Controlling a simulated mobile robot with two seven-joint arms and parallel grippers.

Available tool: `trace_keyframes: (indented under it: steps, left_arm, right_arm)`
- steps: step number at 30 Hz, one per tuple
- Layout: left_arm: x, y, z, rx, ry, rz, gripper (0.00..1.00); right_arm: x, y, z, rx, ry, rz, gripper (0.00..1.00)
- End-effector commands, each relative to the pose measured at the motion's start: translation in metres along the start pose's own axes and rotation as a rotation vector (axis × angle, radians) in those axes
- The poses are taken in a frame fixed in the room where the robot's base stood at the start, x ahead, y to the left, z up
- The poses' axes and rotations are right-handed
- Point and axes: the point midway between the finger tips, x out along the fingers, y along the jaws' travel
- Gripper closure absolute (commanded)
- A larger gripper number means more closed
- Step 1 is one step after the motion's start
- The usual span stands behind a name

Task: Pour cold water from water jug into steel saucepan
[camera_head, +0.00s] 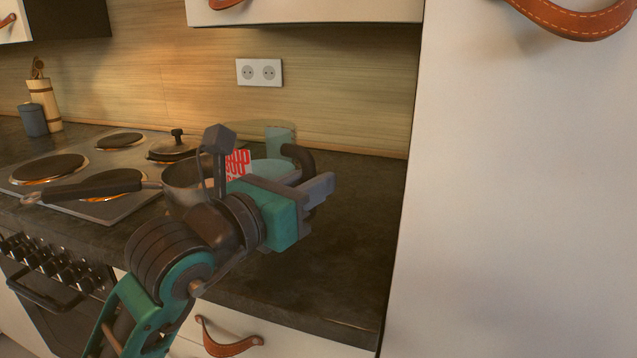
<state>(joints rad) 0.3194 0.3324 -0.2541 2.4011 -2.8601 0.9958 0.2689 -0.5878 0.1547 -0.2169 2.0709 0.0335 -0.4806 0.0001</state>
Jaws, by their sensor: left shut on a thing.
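The steel saucepan (178,182) is at the right front of the hob, its dark handle (95,185) pointing left. My left arm and wrist cover part of its right side. My left gripper (318,192) is right of the saucepan, above the counter. It is shut on a dark curved handle (301,156), which I take to be the water jug's. A pale teal rounded body (272,168) shows behind the gripper, probably the jug, mostly hidden. I cannot tell its tilt or see water in it. My right gripper is out of view.
A red and white soup packet (238,163) and a teal glass (280,135) stand behind my wrist. A tall white cabinet (500,200) bounds the right. The counter (345,250) is clear at the right front.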

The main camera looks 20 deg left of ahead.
Motion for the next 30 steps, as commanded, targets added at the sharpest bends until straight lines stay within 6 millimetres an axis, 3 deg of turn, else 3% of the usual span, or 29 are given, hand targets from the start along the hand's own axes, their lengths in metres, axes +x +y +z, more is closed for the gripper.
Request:
trace_keyframes:
  steps: [5, 11, 16, 20, 30]
  left_arm:
    - [-0.001, 0.004, 0.014, -0.069, -0.004, 0.001, 1.00]
    - [0.000, 0.015, 0.033, -0.301, -0.005, -0.001, 1.00]
    - [0.000, 0.027, 0.046, -0.441, -0.005, -0.001, 1.00]
    - [0.000, 0.027, 0.041, -0.448, -0.005, -0.004, 1.00]
    - [0.000, 0.027, 0.041, -0.444, -0.006, -0.004, 1.00]
  right_arm:
    - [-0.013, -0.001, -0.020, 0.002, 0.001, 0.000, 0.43]
    - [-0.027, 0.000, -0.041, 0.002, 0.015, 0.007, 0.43]
    - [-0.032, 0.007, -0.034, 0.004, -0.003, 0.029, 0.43]
    - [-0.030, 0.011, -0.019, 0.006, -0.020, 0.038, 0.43]
    - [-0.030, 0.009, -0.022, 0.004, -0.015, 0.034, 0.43]
